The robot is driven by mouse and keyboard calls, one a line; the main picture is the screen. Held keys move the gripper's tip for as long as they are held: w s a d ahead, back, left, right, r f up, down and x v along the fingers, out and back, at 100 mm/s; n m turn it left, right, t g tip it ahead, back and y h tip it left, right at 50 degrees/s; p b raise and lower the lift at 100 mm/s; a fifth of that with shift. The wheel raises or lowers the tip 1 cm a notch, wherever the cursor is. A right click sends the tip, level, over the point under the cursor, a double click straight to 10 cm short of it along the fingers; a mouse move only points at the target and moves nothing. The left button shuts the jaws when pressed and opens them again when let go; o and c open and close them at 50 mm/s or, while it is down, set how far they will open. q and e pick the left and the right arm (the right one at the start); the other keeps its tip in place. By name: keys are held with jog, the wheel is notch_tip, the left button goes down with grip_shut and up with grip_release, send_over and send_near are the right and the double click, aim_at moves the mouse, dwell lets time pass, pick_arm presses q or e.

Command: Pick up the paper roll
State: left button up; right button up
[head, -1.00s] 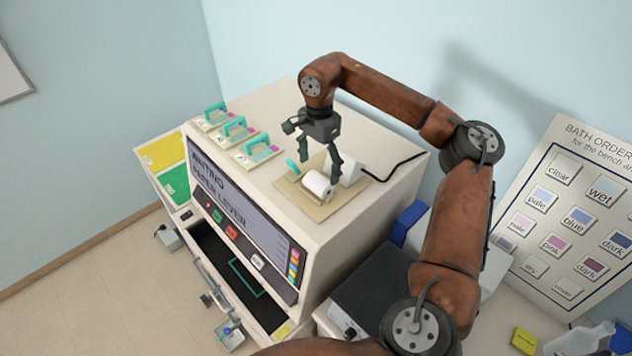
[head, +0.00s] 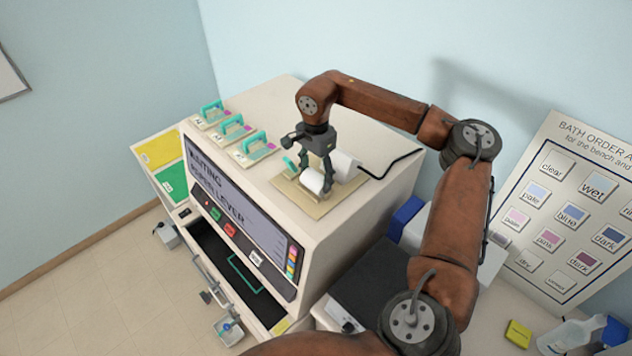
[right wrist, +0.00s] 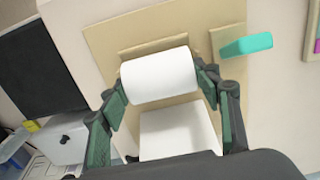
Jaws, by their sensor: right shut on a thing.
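The white paper roll (head: 314,181) lies on a tan board on top of the large cream machine. In the right wrist view the paper roll (right wrist: 158,76) lies between the two fingers, one at each end. My right gripper (head: 318,184) has come down over it and is shut on it; the roll still appears at board level. The right gripper also shows in the right wrist view (right wrist: 162,92). My left gripper is not in view.
A white block (head: 345,166) with a black cable stands close behind the roll. A teal lever (head: 289,164) is beside it on the tan board (head: 318,209). Several teal-handled slide holders (head: 231,128) line the machine's left top edge. The machine top behind is clear.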

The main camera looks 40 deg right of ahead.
jog(key=c, duration=0.7)
